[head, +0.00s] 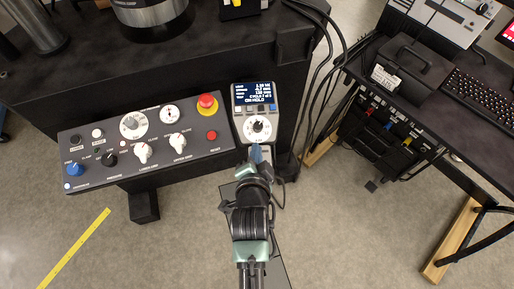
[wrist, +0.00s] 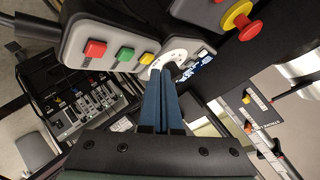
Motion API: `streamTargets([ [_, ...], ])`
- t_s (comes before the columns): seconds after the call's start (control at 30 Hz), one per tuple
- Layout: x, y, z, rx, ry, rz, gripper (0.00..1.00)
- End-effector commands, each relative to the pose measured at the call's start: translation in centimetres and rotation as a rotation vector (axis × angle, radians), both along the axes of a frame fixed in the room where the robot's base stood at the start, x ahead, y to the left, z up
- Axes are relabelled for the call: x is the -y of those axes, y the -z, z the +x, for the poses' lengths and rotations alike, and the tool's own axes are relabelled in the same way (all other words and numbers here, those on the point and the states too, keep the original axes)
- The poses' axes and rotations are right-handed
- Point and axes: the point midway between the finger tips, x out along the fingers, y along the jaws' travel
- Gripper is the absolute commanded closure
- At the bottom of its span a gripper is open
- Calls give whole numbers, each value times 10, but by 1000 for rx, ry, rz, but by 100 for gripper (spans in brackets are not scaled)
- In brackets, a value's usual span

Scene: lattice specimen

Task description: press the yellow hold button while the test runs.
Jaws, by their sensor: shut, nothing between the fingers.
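The grey handset (head: 241,118) stands at the right end of the control panel, and its screen (head: 258,94) reads "ON HOLD" on the bottom line. In the wrist view the handset (wrist: 75,38) carries a yellow button (wrist: 147,58), a green button (wrist: 125,54) and a red button (wrist: 95,48) in a row beside a white dial (wrist: 178,50). My gripper (wrist: 162,70) is shut and empty, its blue fingertips together beside the yellow button at the dial's edge. I cannot tell whether they touch. In the head view my gripper (head: 258,150) hides the handset's lower part and the yellow button.
The control panel (head: 120,165) with knobs and a red emergency stop (head: 207,103) lies left of the handset. Black cables (head: 316,70) hang to its right. A desk with a keyboard (head: 487,100) stands farther right. Floor is open in front.

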Motion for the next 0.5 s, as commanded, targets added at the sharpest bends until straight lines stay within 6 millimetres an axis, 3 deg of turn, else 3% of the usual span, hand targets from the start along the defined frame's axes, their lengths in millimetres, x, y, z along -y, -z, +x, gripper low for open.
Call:
streamTargets([
  [0.17,0,-5,-1,0,0,0,100],
  [0.5,3,-39,-8,1,1,0,100],
])
